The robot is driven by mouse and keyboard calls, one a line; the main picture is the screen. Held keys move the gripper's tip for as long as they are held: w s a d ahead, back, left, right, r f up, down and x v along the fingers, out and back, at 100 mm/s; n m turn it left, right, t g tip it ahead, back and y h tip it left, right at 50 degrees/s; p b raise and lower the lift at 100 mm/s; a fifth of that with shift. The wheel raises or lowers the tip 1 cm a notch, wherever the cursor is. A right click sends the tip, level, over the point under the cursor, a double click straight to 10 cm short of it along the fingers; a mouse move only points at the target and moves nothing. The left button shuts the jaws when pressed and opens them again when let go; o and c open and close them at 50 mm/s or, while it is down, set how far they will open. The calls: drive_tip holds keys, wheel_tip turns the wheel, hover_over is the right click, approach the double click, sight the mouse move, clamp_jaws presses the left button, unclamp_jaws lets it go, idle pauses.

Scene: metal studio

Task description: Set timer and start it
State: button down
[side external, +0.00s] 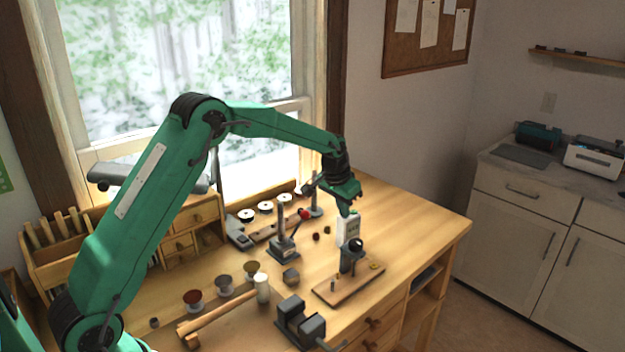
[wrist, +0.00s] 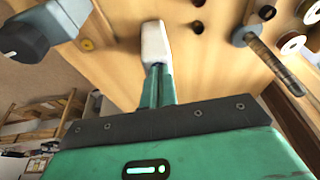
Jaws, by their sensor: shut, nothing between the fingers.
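The timer looks to be the small white upright box (side external: 350,228) near the right part of the wooden bench. My gripper (side external: 346,212) is shut and sits right at the top of this box. In the wrist view the white box (wrist: 154,45) lies just beyond my shut fingertips (wrist: 157,70), which touch or nearly touch it. Its display and buttons are too small or turned away to read.
A small device with a dark knob (side external: 351,258) stands on a wooden board (side external: 345,287) just in front of the box. A grey vise (side external: 300,322), a mallet (side external: 225,310) and a small stand (side external: 284,245) are on the bench (side external: 420,232). The bench's right side is clear.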

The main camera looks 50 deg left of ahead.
drive_tip(key=shift+s+r, duration=0.1)
drive_tip(key=shift+r, duration=0.05)
drive_tip(key=w+v, duration=0.1)
drive_tip(key=v, duration=1.2)
drive_tip(key=shift+a+r, duration=0.25)
drive_tip(key=shift+r, duration=0.25)
drive_tip(key=shift+w, duration=0.1)
drive_tip(key=shift+r, duration=0.25)
drive_tip(key=shift+f, duration=0.1)
drive_tip(key=x, duration=0.8)
drive_tip(key=s+x, duration=0.1)
drive_tip(key=x, duration=0.3)
drive_tip(key=shift+w+d+f, duration=0.1)
drive_tip(key=shift+d+f, duration=0.15)
drive_tip(key=shift+f, duration=0.75)
